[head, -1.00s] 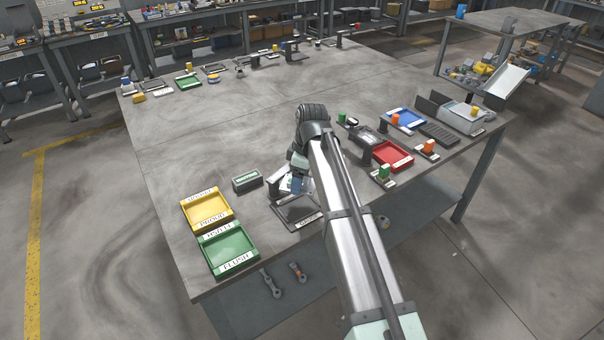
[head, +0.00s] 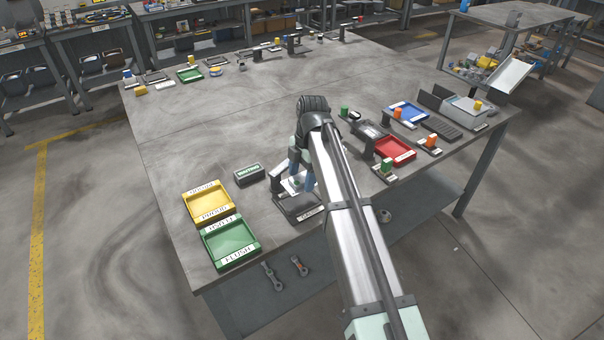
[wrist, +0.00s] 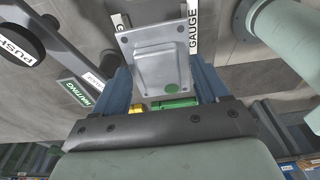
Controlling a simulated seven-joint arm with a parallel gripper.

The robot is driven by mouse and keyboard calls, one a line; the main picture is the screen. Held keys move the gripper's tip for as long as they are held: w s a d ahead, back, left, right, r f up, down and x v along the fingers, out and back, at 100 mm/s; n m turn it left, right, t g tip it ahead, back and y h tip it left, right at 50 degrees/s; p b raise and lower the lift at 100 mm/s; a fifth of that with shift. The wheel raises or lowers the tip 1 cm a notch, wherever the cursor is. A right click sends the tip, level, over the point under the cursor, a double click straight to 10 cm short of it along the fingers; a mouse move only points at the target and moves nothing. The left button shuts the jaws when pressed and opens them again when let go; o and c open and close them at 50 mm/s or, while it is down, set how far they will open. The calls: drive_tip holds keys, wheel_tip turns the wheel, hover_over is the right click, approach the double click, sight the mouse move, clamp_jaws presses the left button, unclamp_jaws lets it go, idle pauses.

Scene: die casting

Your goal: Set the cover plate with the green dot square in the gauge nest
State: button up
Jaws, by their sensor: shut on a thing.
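The cover plate (wrist: 158,50) is a grey metal plate with a raised middle, corner holes and a green dot (wrist: 171,89) on the edge nearest my gripper in the wrist view. My gripper (wrist: 162,80) is shut on it, with a blue finger on each side. In the head view a pale part of the plate (head: 290,184) shows beside my gripper (head: 307,181), over the back of the gauge (head: 298,206). The gauge's white label (wrist: 194,28) runs along the plate's right side in the wrist view. The plate hides the nest, so I cannot tell whether they touch.
A dark upright post (head: 276,180) with a black push knob (wrist: 20,42) stands beside the gauge. A dark green waiting block (head: 250,174), a yellow tray (head: 207,199) and a green tray (head: 230,241) lie to the left. A red tray (head: 394,150) is to the right.

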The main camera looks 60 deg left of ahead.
drive_tip(key=shift+f, duration=3.25)
drive_tip(key=shift+f, duration=0.2)
